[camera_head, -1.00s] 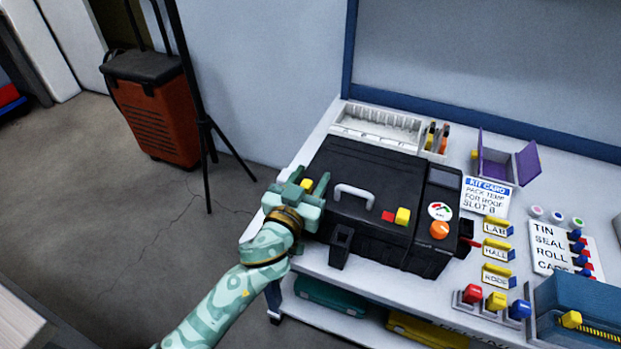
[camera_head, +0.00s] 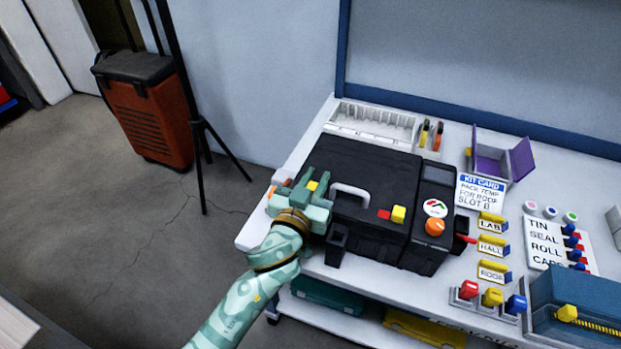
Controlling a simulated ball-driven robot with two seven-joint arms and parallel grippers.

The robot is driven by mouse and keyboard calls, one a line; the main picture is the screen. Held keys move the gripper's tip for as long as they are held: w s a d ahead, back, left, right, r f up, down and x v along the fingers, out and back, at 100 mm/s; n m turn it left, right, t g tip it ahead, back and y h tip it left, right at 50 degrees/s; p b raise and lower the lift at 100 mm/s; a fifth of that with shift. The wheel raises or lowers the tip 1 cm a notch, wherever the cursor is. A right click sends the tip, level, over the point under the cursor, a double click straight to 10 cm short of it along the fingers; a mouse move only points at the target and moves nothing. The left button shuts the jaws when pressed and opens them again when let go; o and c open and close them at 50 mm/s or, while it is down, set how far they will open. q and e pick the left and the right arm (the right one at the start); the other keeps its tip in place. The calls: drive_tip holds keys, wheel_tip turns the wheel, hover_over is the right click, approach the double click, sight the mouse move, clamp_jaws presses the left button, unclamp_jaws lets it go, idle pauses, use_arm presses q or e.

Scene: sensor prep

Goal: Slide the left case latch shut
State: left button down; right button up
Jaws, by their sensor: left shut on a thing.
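The black case (camera_head: 372,168) lies closed on the white bench, with a pale handle (camera_head: 350,190) on its lid. The left latch (camera_head: 312,185) is a small yellow block left of the handle. My left gripper (camera_head: 311,187) is at the case's left part, its teal fingers shut on the left latch and hiding most of it. The right latch (camera_head: 398,214) is a yellow block right of the handle, with a red patch (camera_head: 384,214) beside it on its left. I cannot see any red patch at the left latch. My right gripper is not in view.
An orange knob (camera_head: 434,227) is on the case's right part. The kit card (camera_head: 481,192), a purple open box (camera_head: 500,161) and labelled tags stand to the right. A white rack (camera_head: 370,124) is behind. The bench's front left corner (camera_head: 250,236) is bare.

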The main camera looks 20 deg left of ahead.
use_arm(q)
drive_tip(key=c, duration=1.3)
unclamp_jaws()
drive_tip(key=shift+d, duration=0.25)
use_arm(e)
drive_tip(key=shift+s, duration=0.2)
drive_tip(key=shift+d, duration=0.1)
